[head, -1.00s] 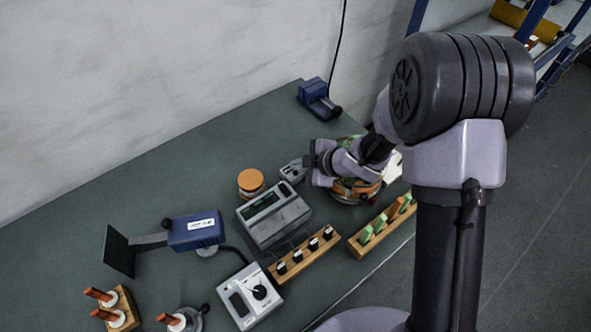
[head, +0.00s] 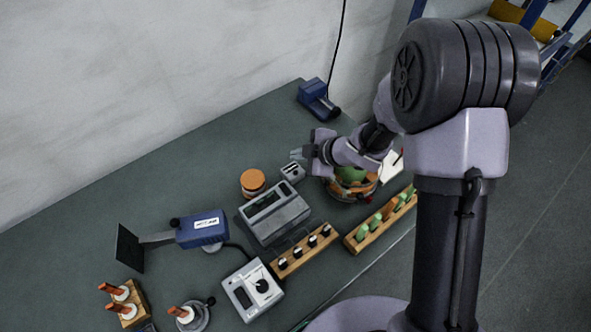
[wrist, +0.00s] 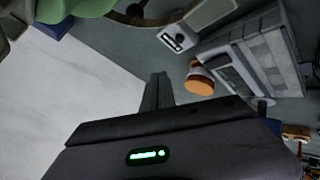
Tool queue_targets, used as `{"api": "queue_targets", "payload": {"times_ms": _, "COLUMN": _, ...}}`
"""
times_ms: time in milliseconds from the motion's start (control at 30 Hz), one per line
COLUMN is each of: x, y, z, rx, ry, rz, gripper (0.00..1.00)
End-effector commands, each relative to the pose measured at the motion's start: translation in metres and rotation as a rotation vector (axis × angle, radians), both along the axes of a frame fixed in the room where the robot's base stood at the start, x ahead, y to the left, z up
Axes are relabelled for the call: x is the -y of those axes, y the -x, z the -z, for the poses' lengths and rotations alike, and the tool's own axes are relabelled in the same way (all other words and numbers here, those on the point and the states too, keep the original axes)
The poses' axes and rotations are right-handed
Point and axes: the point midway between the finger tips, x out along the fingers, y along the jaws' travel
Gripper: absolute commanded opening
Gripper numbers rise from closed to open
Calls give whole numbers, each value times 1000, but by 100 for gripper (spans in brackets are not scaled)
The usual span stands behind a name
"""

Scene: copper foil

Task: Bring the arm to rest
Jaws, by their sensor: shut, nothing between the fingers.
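My gripper (head: 297,154) is in the head view, held above the far right part of the green bench (head: 165,181). Its fingers point left, and it is shut and empty. In the wrist view, my closed fingers (wrist: 158,90) stick up over the bench surface, apart from everything near them. My arm reaches down to it from the column at the right. Part of a round orange and green item (head: 351,186) shows below my wrist, and the arm hides some of it.
An orange-lidded jar (head: 253,181), a grey instrument (head: 273,213) and a small grey box (head: 292,172) stand near my gripper. Wooden racks (head: 306,250) and a meter (head: 252,290) lie in front. A blue device (head: 317,98) sits at the back edge. The left rear bench is clear.

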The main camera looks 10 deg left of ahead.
Motion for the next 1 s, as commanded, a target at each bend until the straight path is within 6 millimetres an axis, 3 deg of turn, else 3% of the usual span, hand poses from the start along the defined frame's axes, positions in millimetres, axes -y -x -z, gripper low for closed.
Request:
{"api": "queue_targets", "payload": {"times_ms": 467, "x": 2, "y": -3, "z": -3, "rx": 4, "ry": 2, "rz": 16, "gripper": 0}}
{"api": "queue_targets", "payload": {"times_ms": 567, "x": 30, "y": -24, "z": -29, "rx": 22, "ry": 21, "rz": 180, "gripper": 0}}
{"api": "queue_targets", "payload": {"times_ms": 667, "x": 102, "y": -39, "z": -86, "rx": 19, "ry": 19, "rz": 570, "gripper": 0}}
{"api": "queue_targets", "payload": {"times_ms": 700, "x": 137, "y": -31, "z": -110, "rx": -3, "ry": -4, "rz": 759, "gripper": 0}}
{"api": "queue_targets", "payload": {"times_ms": 767, "x": 184, "y": 0, "z": -139, "rx": -70, "ry": -72, "rz": 1044, "gripper": 0}}
{"api": "queue_targets", "payload": {"times_ms": 833, "x": 221, "y": 55, "z": -157, "rx": -191, "ry": -190, "rz": 1333, "gripper": 0}}
{"api": "queue_targets", "payload": {"times_ms": 900, "x": 234, "y": 115, "z": -161, "rx": -347, "ry": -324, "rz": 1553, "gripper": 0}}
{"api": "queue_targets", "payload": {"times_ms": 1000, "x": 224, "y": 184, "z": -156, "rx": -573, "ry": -498, "rz": 1736, "gripper": 0}}
